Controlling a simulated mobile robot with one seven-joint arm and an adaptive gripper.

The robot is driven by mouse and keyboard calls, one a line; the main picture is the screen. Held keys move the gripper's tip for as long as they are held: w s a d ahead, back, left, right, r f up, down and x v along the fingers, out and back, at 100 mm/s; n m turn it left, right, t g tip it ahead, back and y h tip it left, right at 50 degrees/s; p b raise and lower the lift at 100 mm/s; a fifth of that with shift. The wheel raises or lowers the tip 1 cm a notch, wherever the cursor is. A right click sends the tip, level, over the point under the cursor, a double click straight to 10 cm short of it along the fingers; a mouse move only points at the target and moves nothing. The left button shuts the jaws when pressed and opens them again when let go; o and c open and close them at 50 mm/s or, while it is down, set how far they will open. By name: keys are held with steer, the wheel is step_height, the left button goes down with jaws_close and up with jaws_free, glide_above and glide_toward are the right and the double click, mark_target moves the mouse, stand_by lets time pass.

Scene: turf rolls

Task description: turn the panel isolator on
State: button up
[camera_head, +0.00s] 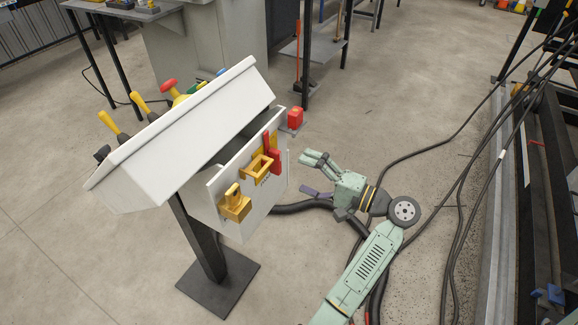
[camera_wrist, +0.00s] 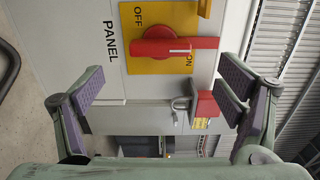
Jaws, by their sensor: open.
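The panel isolator is a red rotary handle (camera_wrist: 160,47) on a yellow plate (camera_wrist: 135,60) marked OFF and ON, beside the word PANEL on a pale enclosure face. The wrist view is turned sideways. There the red lever points right from its round hub, with ON just beside the lever and OFF beyond the hub. In the head view the red handle (camera_head: 275,160) sits on the right part of the white enclosure (camera_head: 218,205), its lever upright. My gripper (camera_head: 311,175) is open and empty, to the right of the enclosure and apart from it. Both fingers of my gripper (camera_wrist: 163,88) frame the wrist view.
Yellow fittings (camera_head: 235,204) and (camera_head: 257,166) protrude from the enclosure face left of the handle. A sloped white console lid (camera_head: 180,135) overhangs it. A red block with a grey hook (camera_wrist: 207,106) shows past the enclosure edge. Dark cables (camera_head: 455,170) lie on the floor at right.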

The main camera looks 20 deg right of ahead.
steer(key=shift+v, duration=2.4)
